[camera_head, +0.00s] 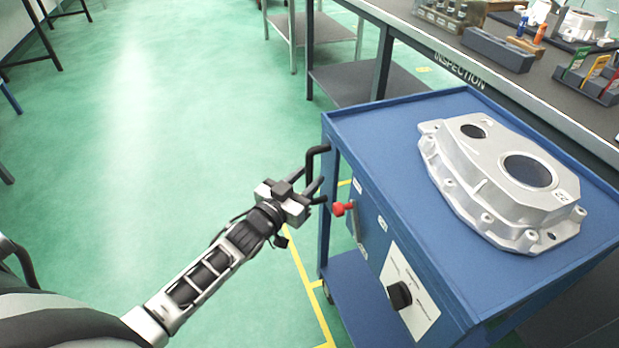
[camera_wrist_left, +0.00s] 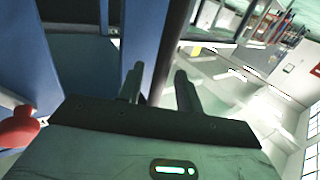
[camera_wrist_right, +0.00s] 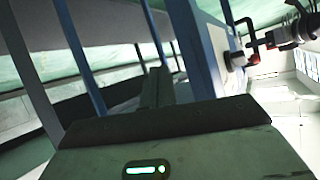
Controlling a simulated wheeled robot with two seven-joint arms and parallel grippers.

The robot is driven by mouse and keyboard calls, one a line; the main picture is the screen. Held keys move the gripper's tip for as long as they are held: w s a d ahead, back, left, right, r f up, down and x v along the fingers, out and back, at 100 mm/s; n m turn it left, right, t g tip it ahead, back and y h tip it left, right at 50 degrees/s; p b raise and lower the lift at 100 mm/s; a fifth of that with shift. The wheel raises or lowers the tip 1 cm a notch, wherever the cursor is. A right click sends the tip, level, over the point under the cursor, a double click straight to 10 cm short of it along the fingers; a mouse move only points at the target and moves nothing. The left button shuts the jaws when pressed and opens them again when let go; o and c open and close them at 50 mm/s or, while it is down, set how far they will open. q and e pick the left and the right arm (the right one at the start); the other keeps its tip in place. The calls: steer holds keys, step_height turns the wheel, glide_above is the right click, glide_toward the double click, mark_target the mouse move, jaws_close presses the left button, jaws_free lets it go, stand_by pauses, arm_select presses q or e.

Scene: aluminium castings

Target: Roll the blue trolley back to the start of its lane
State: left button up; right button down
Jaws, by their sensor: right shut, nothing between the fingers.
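The blue trolley (camera_head: 385,170) stands beside the inspection bench with a large silver casting (camera_head: 500,185) on its top. A black handle (camera_head: 311,160) sticks out at its near left corner, and a red-knobbed lever (camera_head: 345,209) is on its side panel. My left gripper (camera_head: 318,190) is at the handle. In the left wrist view its fingers (camera_wrist_left: 160,88) stand apart, with a dark bar (camera_wrist_left: 170,50) between them and small gaps showing. My right gripper (camera_wrist_right: 160,88) is shut and empty; the head view does not show it.
The inspection bench (camera_head: 470,72) with racks and parts runs along the right, close to the trolley. Yellow floor lines (camera_head: 308,285) run beside the trolley.

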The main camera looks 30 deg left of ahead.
arm_select(q)
steer(key=shift+w+d, duration=0.15)
steer(key=shift+w, duration=0.6)
jaws_close()
